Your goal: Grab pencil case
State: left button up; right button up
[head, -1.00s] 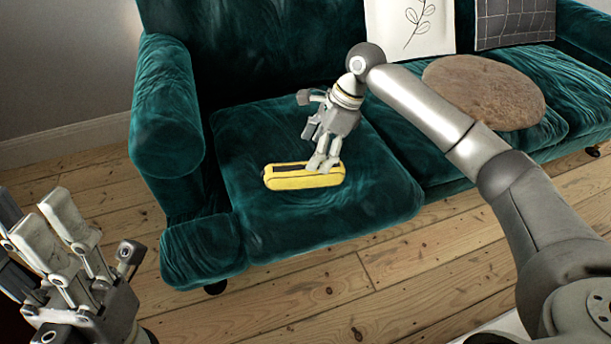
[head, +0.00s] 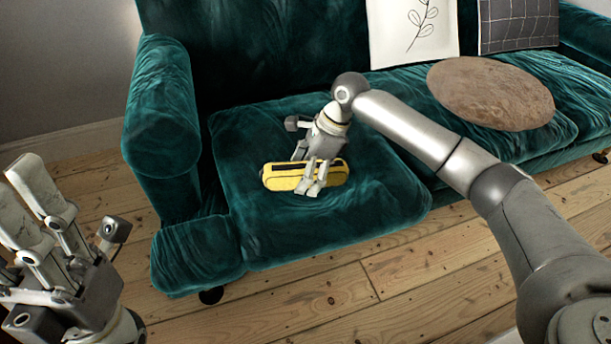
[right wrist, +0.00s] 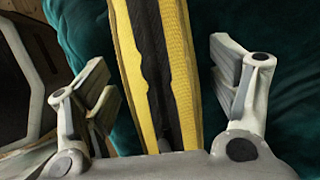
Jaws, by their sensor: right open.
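The yellow pencil case (head: 334,174) with a dark stripe along its top lies on the left seat cushion of the green sofa. My right gripper (head: 312,185) is over the case, its fingers partly covering the middle of it. In the right wrist view the case (right wrist: 185,60) runs lengthwise between the two open sides of my right gripper (right wrist: 165,95), with a gap to each side. My left gripper (head: 40,200) is at the lower left, away from the sofa, with its fingers spread and nothing between them.
The green velvet sofa (head: 300,240) has a raised left armrest (head: 160,110). A round brown cushion (head: 490,93) lies on the seat to the right. A leaf-print pillow (head: 412,35) and a dark grid pillow (head: 517,25) lean at the back. The floorboards (head: 330,290) in front are clear.

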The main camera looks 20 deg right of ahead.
jog(key=shift+c, duration=0.3)
jog(key=c, duration=1.2)
jog(key=shift+o, duration=0.2)
jog(key=shift+r, duration=0.15)
